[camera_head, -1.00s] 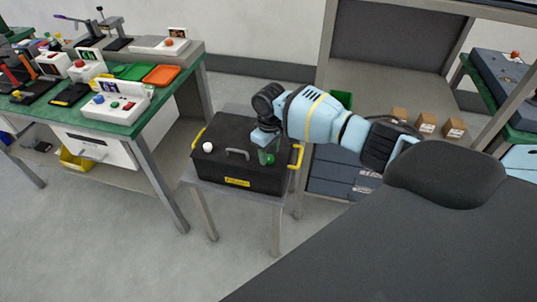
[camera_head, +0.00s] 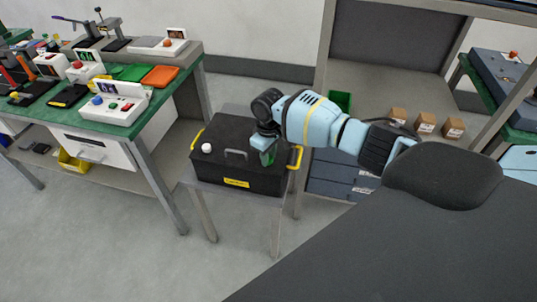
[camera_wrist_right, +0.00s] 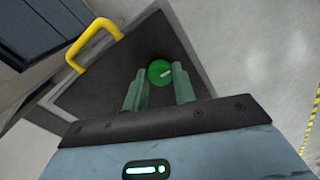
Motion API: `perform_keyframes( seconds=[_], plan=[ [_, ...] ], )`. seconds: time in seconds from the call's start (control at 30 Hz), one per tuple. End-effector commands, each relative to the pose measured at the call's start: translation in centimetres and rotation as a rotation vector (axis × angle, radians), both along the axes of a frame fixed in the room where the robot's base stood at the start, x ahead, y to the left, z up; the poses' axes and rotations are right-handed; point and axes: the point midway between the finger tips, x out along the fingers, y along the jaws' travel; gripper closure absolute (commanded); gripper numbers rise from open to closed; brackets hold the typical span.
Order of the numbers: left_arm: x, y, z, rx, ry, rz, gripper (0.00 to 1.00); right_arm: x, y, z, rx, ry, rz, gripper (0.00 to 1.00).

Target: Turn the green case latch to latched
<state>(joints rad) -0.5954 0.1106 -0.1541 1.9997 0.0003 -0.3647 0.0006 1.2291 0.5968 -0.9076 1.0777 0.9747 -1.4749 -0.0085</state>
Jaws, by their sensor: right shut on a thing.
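A black case (camera_head: 213,173) with a grey top handle, yellow side handles and a yellow front label stands on a small grey table. A round white latch (camera_head: 207,148) is at the left of its lid. The round green latch (camera_wrist_right: 159,72) shows in the right wrist view with a short pale line on its face. My right gripper (camera_wrist_right: 160,76) has its two greenish fingers on either side of it, shut on it. In the head view my right gripper (camera_head: 267,156) is over the case's right front part and mostly hides the green latch. My left gripper is out of view.
A green-topped bench (camera_head: 118,127) with control boxes and trays stands at the left. A shelf with small cardboard boxes (camera_head: 425,122) and a green bin (camera_head: 340,99) is behind my right arm. Open floor lies in front of the small table.

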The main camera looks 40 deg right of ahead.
Motion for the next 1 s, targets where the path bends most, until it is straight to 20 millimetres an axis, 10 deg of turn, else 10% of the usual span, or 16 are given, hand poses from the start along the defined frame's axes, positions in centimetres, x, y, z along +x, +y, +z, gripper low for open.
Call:
perform_keyframes(
  seconds=[1.0],
  plan=[
    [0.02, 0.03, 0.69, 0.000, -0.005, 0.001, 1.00, -0.02, 0.06, -0.03, 0.002, 0.001, 0.774, 0.96]
  ],
)
